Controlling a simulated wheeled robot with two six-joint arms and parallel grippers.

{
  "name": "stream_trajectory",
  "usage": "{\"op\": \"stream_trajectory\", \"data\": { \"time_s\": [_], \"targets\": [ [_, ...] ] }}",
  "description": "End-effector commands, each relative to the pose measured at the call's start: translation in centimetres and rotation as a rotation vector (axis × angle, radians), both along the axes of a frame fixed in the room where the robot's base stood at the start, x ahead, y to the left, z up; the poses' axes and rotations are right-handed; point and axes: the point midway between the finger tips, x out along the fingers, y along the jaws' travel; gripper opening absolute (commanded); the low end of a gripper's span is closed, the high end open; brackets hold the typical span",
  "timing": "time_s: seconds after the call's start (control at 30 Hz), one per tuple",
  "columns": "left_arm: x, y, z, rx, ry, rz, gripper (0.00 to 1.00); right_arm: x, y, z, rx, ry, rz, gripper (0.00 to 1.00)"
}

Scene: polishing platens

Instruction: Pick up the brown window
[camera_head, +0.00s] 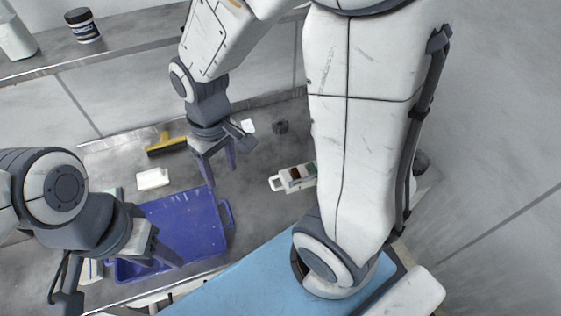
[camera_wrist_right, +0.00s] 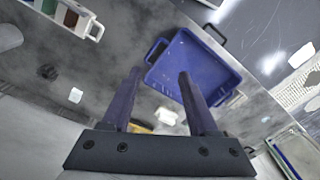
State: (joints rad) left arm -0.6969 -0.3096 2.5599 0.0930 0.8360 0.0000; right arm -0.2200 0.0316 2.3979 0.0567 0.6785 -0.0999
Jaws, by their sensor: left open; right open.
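The brown window (camera_head: 294,174) sits in a white holder with a loop handle (camera_head: 275,184), beside a green piece, right of centre in the head view. In the right wrist view the brown window (camera_wrist_right: 71,18) shows in the holder at the top left, next to a green piece. My right gripper (camera_head: 221,173) is open and empty above the bench, left of the holder and apart from it. Its two fingers also show in the right wrist view (camera_wrist_right: 160,74). My left gripper (camera_head: 118,276) is open over the left part of the blue tray.
An empty-looking blue tray (camera_head: 190,228) lies on the grey bench. A yellow-and-black tool (camera_head: 166,145), a white block (camera_head: 152,179) and a small dark knob (camera_head: 281,127) lie behind it. A shelf at the upper left carries a dark jar (camera_head: 83,25) and a white bottle (camera_head: 14,38).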

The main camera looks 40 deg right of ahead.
Motion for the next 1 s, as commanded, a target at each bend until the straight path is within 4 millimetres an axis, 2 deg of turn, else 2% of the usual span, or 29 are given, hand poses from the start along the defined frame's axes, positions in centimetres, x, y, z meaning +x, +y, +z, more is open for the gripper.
{"op": "stream_trajectory", "data": {
  "time_s": [0.03,0.1,0.2,0.3,0.4,0.5,0.67,0.9,1.0],
  "targets": [
    [0.0,0.0,-0.4,0.000,0.000,0.000,0.50,1.7,-2.5,-1.7,-0.008,0.012,-0.076,0.60],
    [0.0,0.0,-0.7,0.000,0.000,0.000,0.50,3.6,-5.8,-3.5,-0.014,0.015,-0.159,0.60],
    [0.0,0.0,-1.1,0.000,0.000,0.000,0.50,5.4,-10.9,-6.3,-0.023,0.022,-0.273,0.60],
    [0.0,0.0,-1.4,0.000,0.000,0.000,0.50,6.1,-15.8,-9.0,-0.028,0.027,-0.373,0.60],
    [0.0,0.0,-1.6,0.000,0.000,0.000,0.50,6.0,-19.8,-11.2,-0.031,0.033,-0.452,0.60],
    [0.0,0.0,-1.7,0.000,0.000,0.000,0.50,5.6,-22.5,-12.8,-0.033,0.035,-0.503,0.60],
    [0.0,0.0,-1.7,0.000,0.000,0.000,0.50,5.2,-24.3,-14.4,-0.034,0.039,-0.539,0.60],
    [0.0,0.0,-1.3,0.000,0.000,0.000,0.50,5.1,-24.4,-18.0,-0.033,0.042,-0.540,0.60],
    [0.0,0.0,-1.3,0.000,0.000,0.000,0.50,5.1,-24.4,-18.9,-0.033,0.039,-0.540,0.60]
  ]
}}
